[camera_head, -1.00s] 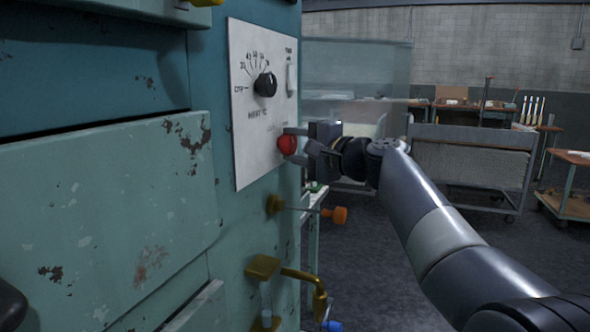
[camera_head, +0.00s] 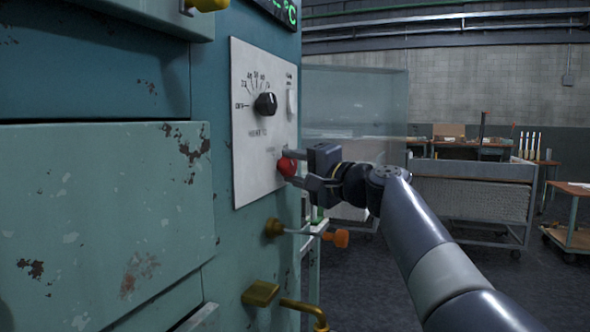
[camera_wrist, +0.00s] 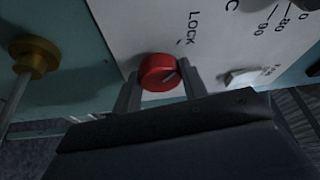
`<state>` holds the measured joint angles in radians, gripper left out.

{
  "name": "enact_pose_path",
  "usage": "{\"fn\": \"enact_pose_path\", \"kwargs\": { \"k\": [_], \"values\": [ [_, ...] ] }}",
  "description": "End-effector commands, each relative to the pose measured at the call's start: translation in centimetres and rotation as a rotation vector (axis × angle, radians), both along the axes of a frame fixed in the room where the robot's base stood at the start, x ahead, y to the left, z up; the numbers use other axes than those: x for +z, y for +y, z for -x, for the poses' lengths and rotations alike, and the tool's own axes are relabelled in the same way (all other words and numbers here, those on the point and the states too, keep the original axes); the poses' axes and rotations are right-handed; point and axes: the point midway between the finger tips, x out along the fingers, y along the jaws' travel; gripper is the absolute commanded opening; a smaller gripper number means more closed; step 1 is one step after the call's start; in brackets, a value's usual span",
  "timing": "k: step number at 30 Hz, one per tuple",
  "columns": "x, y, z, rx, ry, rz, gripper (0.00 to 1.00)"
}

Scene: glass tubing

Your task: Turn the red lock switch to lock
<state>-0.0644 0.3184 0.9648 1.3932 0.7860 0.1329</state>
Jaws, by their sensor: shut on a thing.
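The red lock switch (camera_head: 287,166) is a round knob low on the white control panel (camera_head: 248,150) of the teal cabinet. In the wrist view the red knob (camera_wrist: 160,72) shows a pale line on its face pointing up and to the right, with the word LOCK (camera_wrist: 191,28) printed on the panel above it. My gripper (camera_head: 291,168) reaches in from the right and is shut on the knob, one finger on each side of it. The fingers show in the wrist view (camera_wrist: 158,92).
A black dial (camera_head: 265,104) and a white switch (camera_head: 291,103) sit above on the panel. An orange-ended lever (camera_head: 341,238) and brass fittings (camera_head: 261,293) stick out below. A rolling cart (camera_head: 470,195) stands at the back right, with open floor before it.

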Motion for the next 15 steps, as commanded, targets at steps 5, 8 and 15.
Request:
{"fn": "enact_pose_path", "kwargs": {
  "k": [5,8,15],
  "values": [
    [-0.13,0.03,-0.02,0.0,0.001,0.004,0.52],
    [-0.09,0.01,-0.01,0.001,0.001,0.002,0.6],
    [-0.04,0.0,0.01,0.0,0.0,0.001,0.63]
  ]
}}
